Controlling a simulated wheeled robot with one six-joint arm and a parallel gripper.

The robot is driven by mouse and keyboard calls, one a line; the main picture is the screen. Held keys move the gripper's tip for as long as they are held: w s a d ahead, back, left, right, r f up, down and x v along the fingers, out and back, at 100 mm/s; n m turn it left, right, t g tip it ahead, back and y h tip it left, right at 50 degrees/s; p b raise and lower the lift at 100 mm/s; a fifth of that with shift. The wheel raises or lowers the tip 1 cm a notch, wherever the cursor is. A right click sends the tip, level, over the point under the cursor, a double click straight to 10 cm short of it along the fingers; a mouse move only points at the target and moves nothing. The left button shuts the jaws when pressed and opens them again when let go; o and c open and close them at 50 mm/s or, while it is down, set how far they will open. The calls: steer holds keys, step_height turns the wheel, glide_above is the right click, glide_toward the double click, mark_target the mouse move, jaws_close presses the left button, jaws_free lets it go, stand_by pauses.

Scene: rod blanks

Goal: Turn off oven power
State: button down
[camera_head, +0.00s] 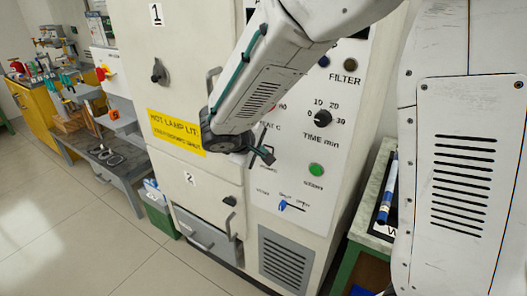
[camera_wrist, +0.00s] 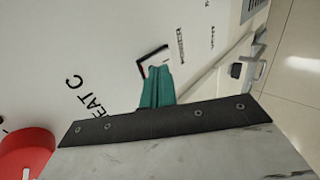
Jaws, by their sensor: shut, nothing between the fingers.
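The oven (camera_head: 200,60) is a tall cream cabinet with a control panel on its right half. My gripper (camera_wrist: 157,82) is shut and empty, its teal fingers together, close to the panel face. In the head view its end lies over the panel's lower left. In the wrist view a dark square outline (camera_wrist: 150,52) shows on the panel just beyond the fingertips, with small print beside it that I cannot read. The fingers partly cover it, and I cannot tell whether they touch it. No power label is readable. A red round part (camera_wrist: 25,153) shows at the lower left.
A yellow hot-lamp label (camera_head: 176,131) is on the door. A side table (camera_head: 377,215) stands at right, benches at left. Open floor lies at front left.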

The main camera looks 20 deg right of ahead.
steer(key=shift+r, duration=0.2)
steer(key=shift+r, duration=0.6)
steer(key=v, duration=1.3)
steer(key=shift+s+f, duration=0.2)
steer(key=shift+a, duration=0.15)
